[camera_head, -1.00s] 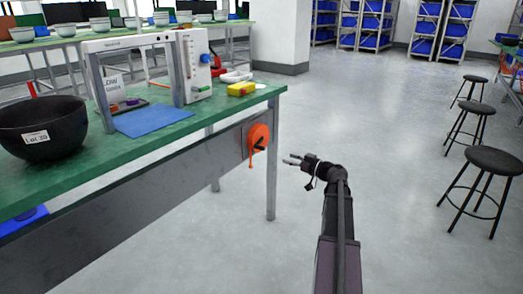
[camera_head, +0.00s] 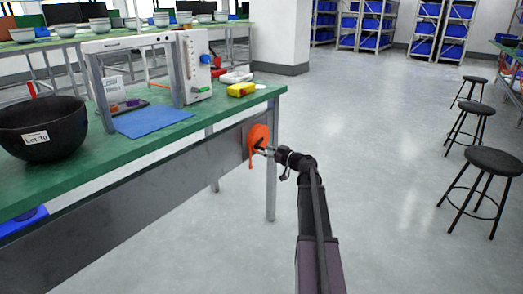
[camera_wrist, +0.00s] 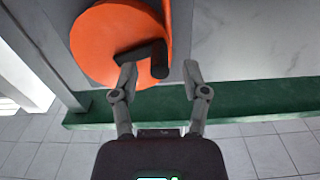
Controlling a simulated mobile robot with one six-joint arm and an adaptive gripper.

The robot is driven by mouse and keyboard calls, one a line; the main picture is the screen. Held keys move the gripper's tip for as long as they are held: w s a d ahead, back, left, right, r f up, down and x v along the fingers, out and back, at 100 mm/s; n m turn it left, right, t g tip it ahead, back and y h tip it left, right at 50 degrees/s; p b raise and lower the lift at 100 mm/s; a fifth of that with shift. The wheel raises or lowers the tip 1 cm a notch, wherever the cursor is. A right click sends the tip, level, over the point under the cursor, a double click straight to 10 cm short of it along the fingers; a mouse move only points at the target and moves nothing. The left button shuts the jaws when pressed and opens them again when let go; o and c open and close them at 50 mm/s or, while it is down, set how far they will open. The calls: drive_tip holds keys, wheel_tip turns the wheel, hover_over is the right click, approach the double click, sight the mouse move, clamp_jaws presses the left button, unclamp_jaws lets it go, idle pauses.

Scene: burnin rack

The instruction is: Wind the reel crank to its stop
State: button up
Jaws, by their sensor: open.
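The orange reel (camera_head: 259,136) is mounted on the grey side panel of the green-topped bench, near its right-hand leg. In the wrist view the reel (camera_wrist: 112,42) is a large orange disc with a dark crank handle (camera_wrist: 158,60) sticking out from it. An orange strip hangs below the reel in the head view. My gripper (camera_head: 266,150) is at the crank. In the wrist view my gripper (camera_wrist: 160,80) is open, with the handle's end between its fingertips, closer to the left finger. I cannot tell whether the left finger touches the crank.
The green bench (camera_head: 130,155) carries a black bowl (camera_head: 45,127), a white frame machine (camera_head: 130,75), a blue mat (camera_head: 152,119) and a yellow block (camera_head: 241,89). A bench leg (camera_head: 271,185) stands just below the reel. Stools (camera_head: 490,163) stand far right. The floor between is clear.

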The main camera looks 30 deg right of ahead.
drive_tip(key=shift+x, duration=1.2)
clamp_jaws()
